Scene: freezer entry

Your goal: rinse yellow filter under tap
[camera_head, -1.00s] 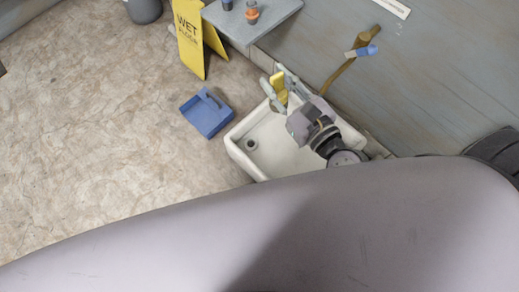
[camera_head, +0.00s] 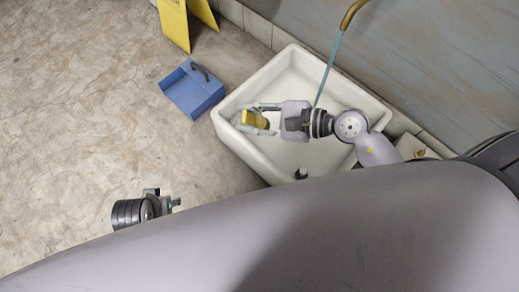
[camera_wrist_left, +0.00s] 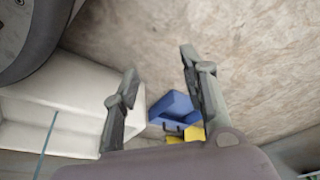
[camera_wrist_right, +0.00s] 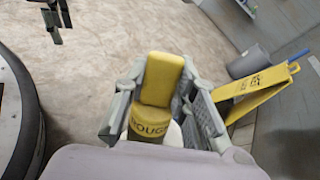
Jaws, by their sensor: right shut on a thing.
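My right gripper (camera_head: 258,118) is shut on the yellow filter (camera_head: 255,119) above the left part of the white sink (camera_head: 275,68). In the right wrist view the filter (camera_wrist_right: 163,80) sits between the fingers, with a rounded block and a cylinder bearing partly hidden lettering. The tap (camera_head: 352,14) is at the top of the head view, and a thin blue water stream (camera_head: 330,65) falls from it. The filter is left of the stream, apart from it. My left gripper (camera_wrist_left: 160,90) is open and empty; in the head view it is beyond the sink's left side, over the floor.
A blue dustpan-like tray (camera_head: 192,92) lies on the floor left of the sink. A yellow floor sign (camera_head: 174,22) stands behind it. A grey bin (camera_wrist_right: 249,62) shows in the right wrist view. The floor at left is clear.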

